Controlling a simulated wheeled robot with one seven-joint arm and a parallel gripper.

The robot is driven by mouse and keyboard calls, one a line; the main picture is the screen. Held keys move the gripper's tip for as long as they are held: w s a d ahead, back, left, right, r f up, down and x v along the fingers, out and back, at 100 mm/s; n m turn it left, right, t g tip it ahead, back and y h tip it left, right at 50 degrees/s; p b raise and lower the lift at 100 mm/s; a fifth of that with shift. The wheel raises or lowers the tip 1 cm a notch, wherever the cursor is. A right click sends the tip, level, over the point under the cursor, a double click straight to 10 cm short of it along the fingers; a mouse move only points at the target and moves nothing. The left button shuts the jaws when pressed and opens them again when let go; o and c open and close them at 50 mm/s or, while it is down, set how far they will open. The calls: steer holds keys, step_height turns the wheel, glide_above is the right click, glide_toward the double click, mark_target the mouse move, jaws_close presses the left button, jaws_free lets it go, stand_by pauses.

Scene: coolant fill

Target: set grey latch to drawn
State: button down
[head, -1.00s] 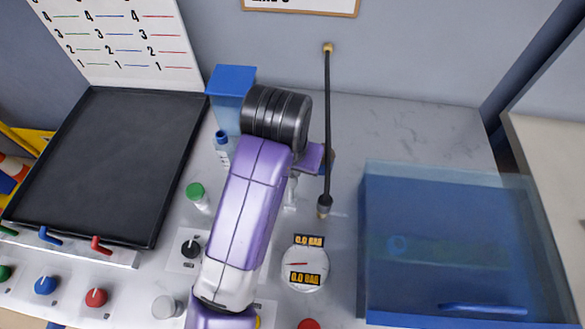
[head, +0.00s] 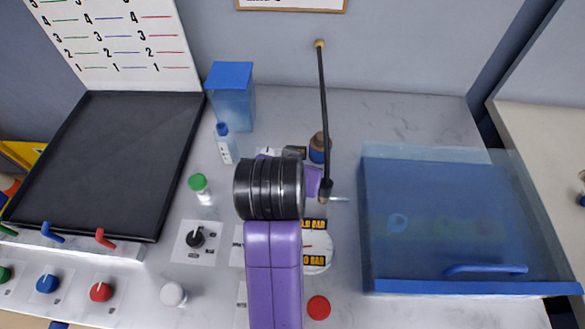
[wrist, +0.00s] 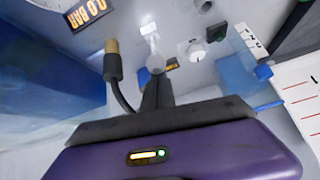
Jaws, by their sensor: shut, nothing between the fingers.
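A pale grey lever (wrist: 151,42), which looks like the grey latch, stands on the panel near the top middle of the wrist view. My gripper (wrist: 157,80) is shut and empty. Its dark fingertips point at the lever's lower end, close to it. I cannot tell whether they touch, or which setting the latch is in. In the head view my dark wrist joint covers the fingers and the spot where the lever would be.
A black hose (head: 323,120) hangs just right of my wrist; its brass tip (wrist: 112,47) is beside my fingers. A gauge (head: 318,245) is partly covered.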

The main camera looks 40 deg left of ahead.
steer(key=shift+s+d+f+t+y+b, duration=0.15)
steer(key=shift+s+d+t+y+b, duration=0.3)
steer(key=shift+b, duration=0.55)
steer(key=shift+s+d+f+t+y+b, duration=0.2)
steer(key=shift+s+t+b, duration=0.3)
steer(key=shift+t+b, duration=0.35)
steer(key=shift+s+d+f+t+y+b, duration=0.15)
steer(key=shift+s+d+t+y+b, duration=0.3)
steer(key=shift+b, duration=0.65)
steer(key=shift+s+a, duration=0.1)
steer(key=shift+a, duration=0.05)
steer(key=w+r+p, duration=0.1)
steer(key=w+a+r+p, duration=0.1)
steer(key=w+r+p, duration=0.1)
steer(key=shift+r, duration=0.1)
steer(key=b+v, duration=0.1)
steer(key=v, duration=0.8)
steer(key=shift+s, duration=0.35)
steer(key=shift+d+r, duration=0.1)
steer(key=shift+d, duration=0.05)
